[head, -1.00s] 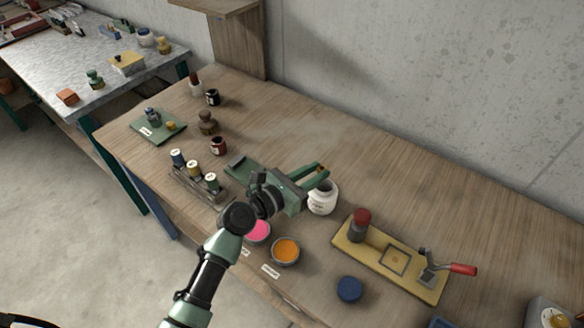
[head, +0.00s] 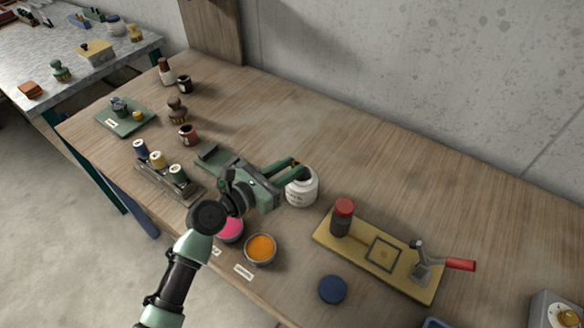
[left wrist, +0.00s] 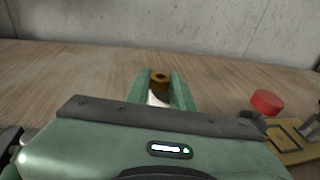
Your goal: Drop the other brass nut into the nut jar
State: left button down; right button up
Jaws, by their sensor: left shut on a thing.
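My left gripper (head: 298,169) is shut on a brass nut (left wrist: 160,77), which shows between the green fingertips in the left wrist view. The white nut jar (head: 302,190) stands on the wooden bench, with its mouth partly hidden by the fingers in the head view. The fingertips and nut are at or just above the jar's mouth; the exact height is hard to tell. In the left wrist view a bit of white jar (left wrist: 157,100) shows between the fingers. The inside of the jar is hidden. My right gripper is not in view.
A yellow board (head: 330,245) with a red-capped bottle (head: 342,218) and a red-handled clamp (head: 460,264) lies right of the jar. A blue disc (head: 333,289), an orange pot (head: 261,249) and a pink pot (head: 231,230) are in front. The bench behind the jar is clear.

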pick_arm(q)
jog(key=shift+f, duration=0.45)
jog(key=c, duration=1.1)
grip_release()
jog(key=shift+a+r, duration=0.1)
jog(key=shift+c, duration=0.2)
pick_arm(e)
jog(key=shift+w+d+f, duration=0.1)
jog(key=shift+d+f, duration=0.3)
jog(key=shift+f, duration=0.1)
pick_arm(q)
jog(key=shift+s, duration=0.15)
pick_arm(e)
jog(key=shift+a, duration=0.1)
pick_arm(q)
jog(key=b+v, duration=0.1)
jog(key=v, duration=0.6)
jog(key=shift+s+a, duration=0.2)
jog(key=shift+a, duration=0.05)
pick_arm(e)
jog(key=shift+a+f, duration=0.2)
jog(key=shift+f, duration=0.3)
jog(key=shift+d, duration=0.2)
